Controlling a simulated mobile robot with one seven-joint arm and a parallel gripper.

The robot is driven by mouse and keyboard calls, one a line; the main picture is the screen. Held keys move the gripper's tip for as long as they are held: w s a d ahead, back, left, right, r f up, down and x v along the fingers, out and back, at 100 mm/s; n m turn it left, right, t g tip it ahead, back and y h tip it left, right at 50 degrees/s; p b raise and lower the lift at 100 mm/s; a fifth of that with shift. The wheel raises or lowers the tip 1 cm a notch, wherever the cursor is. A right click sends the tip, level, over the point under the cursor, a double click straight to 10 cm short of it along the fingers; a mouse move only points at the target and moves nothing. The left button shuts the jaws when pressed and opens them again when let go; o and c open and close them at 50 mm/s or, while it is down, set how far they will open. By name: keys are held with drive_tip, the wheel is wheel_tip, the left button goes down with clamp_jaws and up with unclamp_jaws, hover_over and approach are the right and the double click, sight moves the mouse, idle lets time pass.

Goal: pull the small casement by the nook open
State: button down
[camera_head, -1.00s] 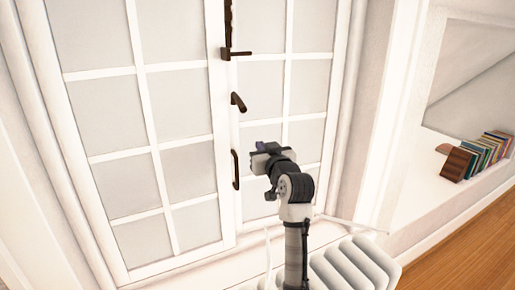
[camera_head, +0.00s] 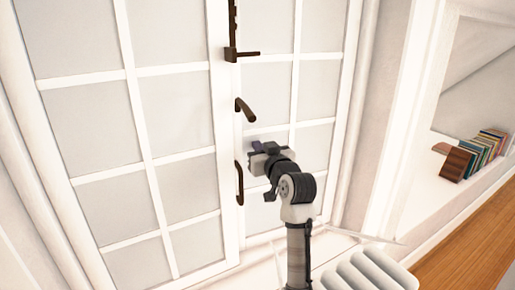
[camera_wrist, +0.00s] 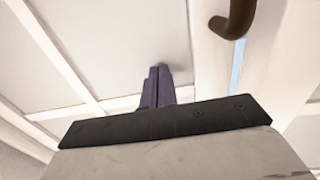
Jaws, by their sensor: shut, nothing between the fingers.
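The white casement window has a left leaf (camera_head: 178,115) and a narrower right leaf (camera_head: 318,150) with glass panes. At the seam are a dark latch (camera_head: 241,54), a brown lever (camera_head: 245,109) and a curved pull handle (camera_head: 239,184). My gripper (camera_head: 251,158) is just right of the seam, in front of the right leaf, between lever and pull handle in height. In the wrist view its purple fingers (camera_wrist: 158,86) are shut and empty, pointing at a pane; contact is unclear. Brown hardware (camera_wrist: 236,18) stands apart from them there, beside a thin blue sliver along an edge.
A white ribbed radiator (camera_head: 368,272) stands below the window, right of my arm. A white sill ledge at right holds a row of books (camera_head: 476,152). Wooden floor (camera_head: 470,255) shows at lower right.

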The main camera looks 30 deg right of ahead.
drive_tip(key=w, duration=0.4)
drive_tip(key=shift+d, duration=0.1)
idle(0.5)
